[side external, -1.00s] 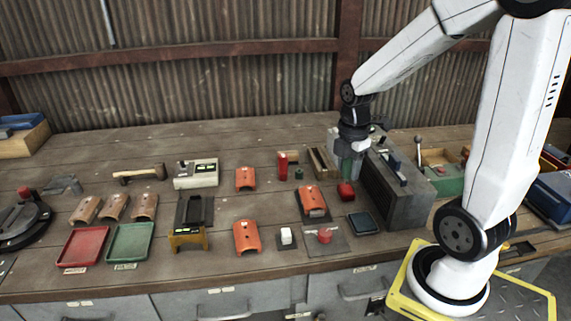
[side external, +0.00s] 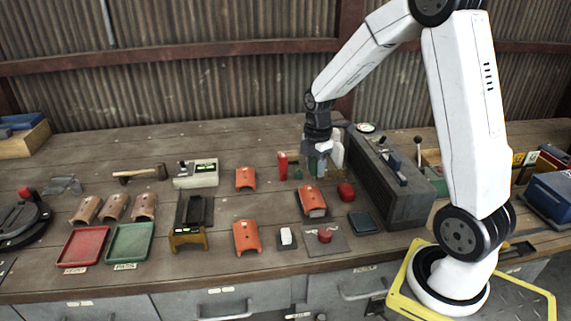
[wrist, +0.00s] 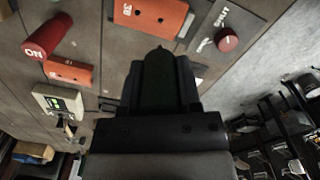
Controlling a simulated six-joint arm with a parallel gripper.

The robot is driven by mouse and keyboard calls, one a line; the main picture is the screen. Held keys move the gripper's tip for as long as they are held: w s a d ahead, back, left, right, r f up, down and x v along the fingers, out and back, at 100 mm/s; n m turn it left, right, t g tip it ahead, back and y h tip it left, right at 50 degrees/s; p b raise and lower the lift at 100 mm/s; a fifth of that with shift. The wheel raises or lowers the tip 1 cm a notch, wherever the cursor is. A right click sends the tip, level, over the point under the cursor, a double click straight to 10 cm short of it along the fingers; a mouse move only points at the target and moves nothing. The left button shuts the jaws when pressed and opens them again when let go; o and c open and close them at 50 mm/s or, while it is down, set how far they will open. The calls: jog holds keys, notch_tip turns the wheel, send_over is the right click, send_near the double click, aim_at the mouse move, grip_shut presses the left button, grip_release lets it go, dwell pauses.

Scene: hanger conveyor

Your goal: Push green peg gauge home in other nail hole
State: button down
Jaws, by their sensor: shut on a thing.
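My gripper (side external: 318,160) is shut on the dark green peg gauge and hangs over the bench, behind the orange roof tile on its dark stand. In the wrist view the peg gauge (wrist: 158,80) points away from the camera, its tapered tip toward an orange tile (wrist: 150,14) with small dark holes and a marking. The tip shows just below that tile's edge in the picture, apparently outside the holes. The tile on its stand (side external: 312,196) is in the side external view. Whether either hole holds anything is too small to tell.
A red cylinder (side external: 283,166) stands just left of my gripper. A red block (side external: 346,191) and a long grey machine (side external: 388,190) are to the right. A plate with a red button (side external: 325,236) lies in front. More orange tiles (side external: 246,237) lie left.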

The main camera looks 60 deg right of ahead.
jog(key=shift+f, duration=0.15)
jog(key=shift+f, duration=2.2)
jog(key=shift+f, duration=1.7)
dwell(0.8)
jog(key=c, duration=0.5)
grip_release()
jog(key=shift+c, duration=0.2)
jog(key=o, duration=0.5)
jog(key=shift+o, duration=0.2)
jog(key=shift+r, duration=0.25)
jog(key=shift+r, duration=2.75)
